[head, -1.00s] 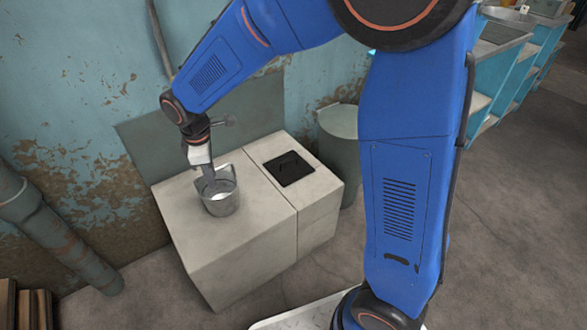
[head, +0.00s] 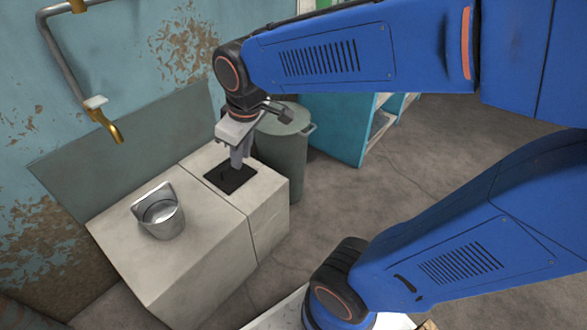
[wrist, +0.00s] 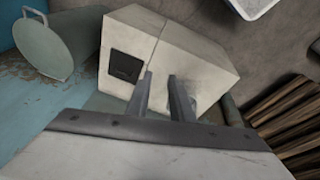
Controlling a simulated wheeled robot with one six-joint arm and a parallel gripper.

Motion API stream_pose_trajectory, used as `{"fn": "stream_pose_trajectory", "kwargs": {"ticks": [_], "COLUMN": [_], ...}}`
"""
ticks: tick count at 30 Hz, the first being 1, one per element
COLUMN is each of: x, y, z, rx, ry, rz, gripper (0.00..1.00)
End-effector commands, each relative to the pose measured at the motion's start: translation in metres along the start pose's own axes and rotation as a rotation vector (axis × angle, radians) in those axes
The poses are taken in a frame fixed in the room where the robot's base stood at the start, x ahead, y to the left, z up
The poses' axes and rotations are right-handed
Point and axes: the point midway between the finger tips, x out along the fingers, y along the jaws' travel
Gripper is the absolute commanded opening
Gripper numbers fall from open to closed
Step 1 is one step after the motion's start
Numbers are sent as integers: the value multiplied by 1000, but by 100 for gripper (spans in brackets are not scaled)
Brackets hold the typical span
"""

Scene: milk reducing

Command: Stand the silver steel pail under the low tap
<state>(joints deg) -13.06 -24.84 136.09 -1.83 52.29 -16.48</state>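The silver steel pail (head: 162,217) stands upright on the left part of a pale block, its taller back plate toward the wall. A brass tap (head: 103,127) on the wall pipe is above it and to its left in the head view. I cannot tell whether the spout is exactly over the pail's mouth. My gripper (head: 238,160) is away from the pail, to its right, above the black square plate. In the wrist view my gripper's (wrist: 164,88) two fingers are apart with nothing held between them.
The pale block (head: 190,265) has a black square plate (head: 231,178) on its right section. A lidded grey-green bin (head: 285,150) stands behind that, with turquoise shelving beyond. Stacked wooden boards (wrist: 290,115) show in the wrist view. The floor on the right is open.

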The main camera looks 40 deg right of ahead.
Motion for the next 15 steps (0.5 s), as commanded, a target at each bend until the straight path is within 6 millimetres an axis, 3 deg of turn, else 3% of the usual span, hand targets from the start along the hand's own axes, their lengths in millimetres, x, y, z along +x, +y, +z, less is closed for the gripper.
{"fn": "stream_pose_trajectory", "kwargs": {"ticks": [9,15], "x": [-29,-34], "y": [9,6], "z": [88,121], "rx": [340,479], "ry": [75,106], "rz": [50,69], "gripper": [20,20]}}
